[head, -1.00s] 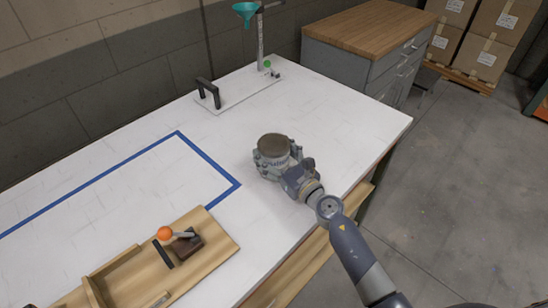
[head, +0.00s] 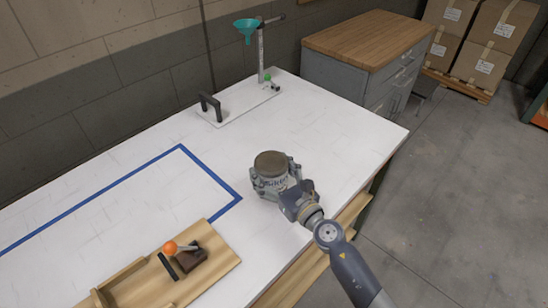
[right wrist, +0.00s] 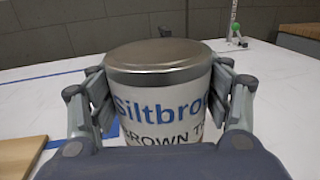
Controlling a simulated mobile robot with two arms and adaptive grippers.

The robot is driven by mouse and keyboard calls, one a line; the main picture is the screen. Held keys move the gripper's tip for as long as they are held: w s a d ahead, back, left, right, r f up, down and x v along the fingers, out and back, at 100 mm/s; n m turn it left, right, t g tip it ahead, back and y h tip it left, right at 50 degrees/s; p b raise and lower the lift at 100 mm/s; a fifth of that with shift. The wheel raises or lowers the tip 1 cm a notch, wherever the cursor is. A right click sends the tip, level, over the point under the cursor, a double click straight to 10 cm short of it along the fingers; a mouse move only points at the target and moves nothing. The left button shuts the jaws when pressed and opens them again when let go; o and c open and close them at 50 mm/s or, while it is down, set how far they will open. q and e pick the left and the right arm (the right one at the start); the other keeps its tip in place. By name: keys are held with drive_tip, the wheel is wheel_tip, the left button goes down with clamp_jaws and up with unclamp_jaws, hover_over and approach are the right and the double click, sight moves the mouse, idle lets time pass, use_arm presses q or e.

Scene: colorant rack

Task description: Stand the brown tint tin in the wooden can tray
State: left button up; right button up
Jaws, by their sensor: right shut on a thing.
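The brown tint tin (head: 271,163) is a cylinder with a dull metal lid and a white label. In the right wrist view the tin (right wrist: 160,100) shows blue "Siltbro" lettering and "BROWN T" below. My right gripper (head: 273,185) is shut on it, with a finger on either side, and the tin is upright. The right gripper (right wrist: 165,100) fills the sides of the wrist view. I cannot tell whether the tin's base touches the table. The wooden tray (head: 137,287) is at the lower left, partly cut off by the frame. My left gripper is not in view.
A dark brown block with an orange-knobbed lever (head: 170,247) sits on the wooden tray's board. Blue tape (head: 200,163) outlines part of the white table. A stand with a green funnel (head: 247,28) is at the back. The table between tin and tray is clear.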

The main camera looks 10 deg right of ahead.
drive_tip(key=s+a+r, duration=0.1)
drive_tip(key=s+a, duration=0.3)
drive_tip(key=s, duration=0.6)
drive_tip(key=shift+s+r, duration=0.2)
drive_tip(key=shift+s, duration=0.1)
